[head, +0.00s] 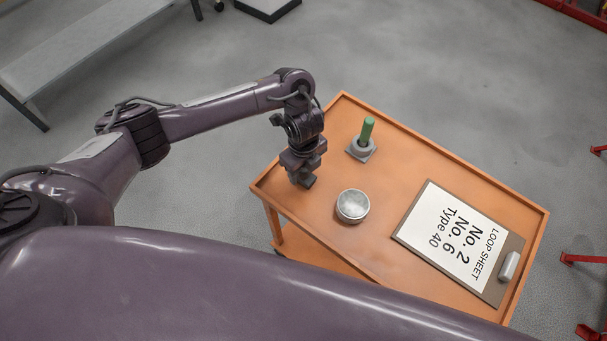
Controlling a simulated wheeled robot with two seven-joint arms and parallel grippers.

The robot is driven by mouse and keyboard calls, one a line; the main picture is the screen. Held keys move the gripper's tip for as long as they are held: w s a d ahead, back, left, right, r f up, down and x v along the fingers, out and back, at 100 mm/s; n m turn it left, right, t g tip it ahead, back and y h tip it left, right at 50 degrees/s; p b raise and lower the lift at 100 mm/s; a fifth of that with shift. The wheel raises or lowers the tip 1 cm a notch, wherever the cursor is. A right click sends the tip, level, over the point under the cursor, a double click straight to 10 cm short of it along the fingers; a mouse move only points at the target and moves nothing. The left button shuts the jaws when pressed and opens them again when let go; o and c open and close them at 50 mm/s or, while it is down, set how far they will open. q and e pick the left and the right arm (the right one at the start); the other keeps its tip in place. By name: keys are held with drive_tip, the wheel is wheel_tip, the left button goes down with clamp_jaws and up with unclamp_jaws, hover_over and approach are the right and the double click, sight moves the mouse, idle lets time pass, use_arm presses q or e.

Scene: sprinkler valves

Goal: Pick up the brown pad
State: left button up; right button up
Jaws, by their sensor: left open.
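The only brown flat thing I can make out is a clipboard (404,238) with a white sheet headed "LOOP SHEET", lying at the right end of the orange table. I see no separate brown pad; I cannot tell whether the clipboard is the one meant. My left gripper (302,181) points down over the table's left end, open, with nothing visible between its fingers. It is left of a round, pale-topped metal tin (352,205), apart from it, and well away from the clipboard. My right gripper is out of view.
The orange cart-like table (428,162) has a raised rim. A green peg (367,131) stands upright in a grey square base (361,150) near the far edge. My large purple arm link covers the near edge. A grey bench (85,45) stands at the upper left.

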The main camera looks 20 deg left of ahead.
use_arm(q)
drive_tip(key=c, duration=1.1)
drive_tip(key=shift+w, duration=0.1)
drive_tip(key=shift+r, duration=0.6)
wheel_tip(320, 180, up, 8)
drive_tip(key=p, duration=0.3)
drive_tip(key=shift+w+f+p, duration=0.1)
drive_tip(key=shift+w+p, duration=0.05)
drive_tip(key=shift+p, duration=0.2)
wheel_tip(320, 180, up, 11)
drive_tip(key=p, duration=0.1)
drive_tip(key=shift+s, duration=0.2)
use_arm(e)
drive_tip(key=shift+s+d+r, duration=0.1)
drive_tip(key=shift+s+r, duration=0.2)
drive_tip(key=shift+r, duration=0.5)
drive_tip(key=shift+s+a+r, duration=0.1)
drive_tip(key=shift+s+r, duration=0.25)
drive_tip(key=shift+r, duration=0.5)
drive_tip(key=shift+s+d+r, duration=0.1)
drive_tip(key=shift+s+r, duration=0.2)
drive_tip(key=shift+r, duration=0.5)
